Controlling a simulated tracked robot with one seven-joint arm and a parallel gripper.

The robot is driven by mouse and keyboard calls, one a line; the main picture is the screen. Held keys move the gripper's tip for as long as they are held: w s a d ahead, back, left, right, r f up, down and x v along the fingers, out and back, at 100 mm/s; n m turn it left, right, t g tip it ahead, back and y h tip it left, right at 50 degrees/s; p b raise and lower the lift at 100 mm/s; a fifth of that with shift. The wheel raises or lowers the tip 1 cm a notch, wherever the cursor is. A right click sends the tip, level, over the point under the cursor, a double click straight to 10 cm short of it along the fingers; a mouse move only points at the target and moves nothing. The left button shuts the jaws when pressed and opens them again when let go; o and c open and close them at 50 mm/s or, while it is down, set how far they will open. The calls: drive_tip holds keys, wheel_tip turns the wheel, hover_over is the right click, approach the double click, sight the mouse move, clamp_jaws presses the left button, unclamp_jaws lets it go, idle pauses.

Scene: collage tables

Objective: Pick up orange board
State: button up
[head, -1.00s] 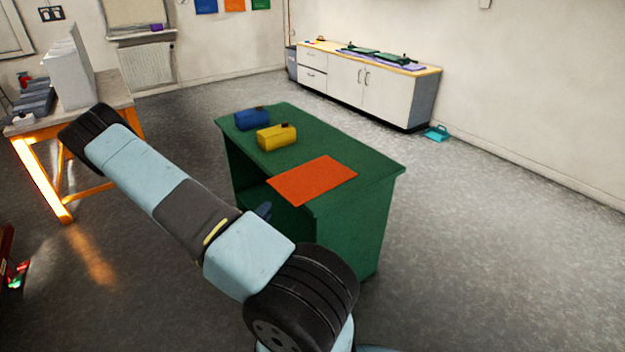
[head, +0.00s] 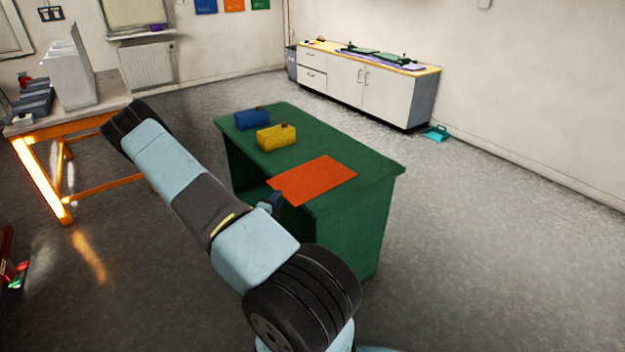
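The orange board (head: 315,180) is a thin, flat sheet lying on the green table (head: 345,150), close to the table's near edge. Its upper face is uncovered. My arm stands in front of the table's left side and hides part of it. A small dark blue-black part, which looks like the end of my gripper (head: 272,204), shows from behind my arm, just left of and below the board's near left corner. It appears apart from the board. The rest of the gripper is hidden, so its fingers cannot be made out.
A yellow block-like box (head: 276,138) and a blue one (head: 251,119) stand behind the board on the same table. A wooden table (head: 110,95) with a grey rack stands at left. A white cabinet (head: 365,88) is at the back wall.

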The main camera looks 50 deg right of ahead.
drive_tip(key=shift+w+x, duration=0.2)
drive_tip(key=shift+x, duration=2.05)
drive_tip(key=shift+a, duration=0.1)
drive_tip(key=shift+c, duration=0.2)
drive_tip(key=shift+f, duration=0.1)
clamp_jaws()
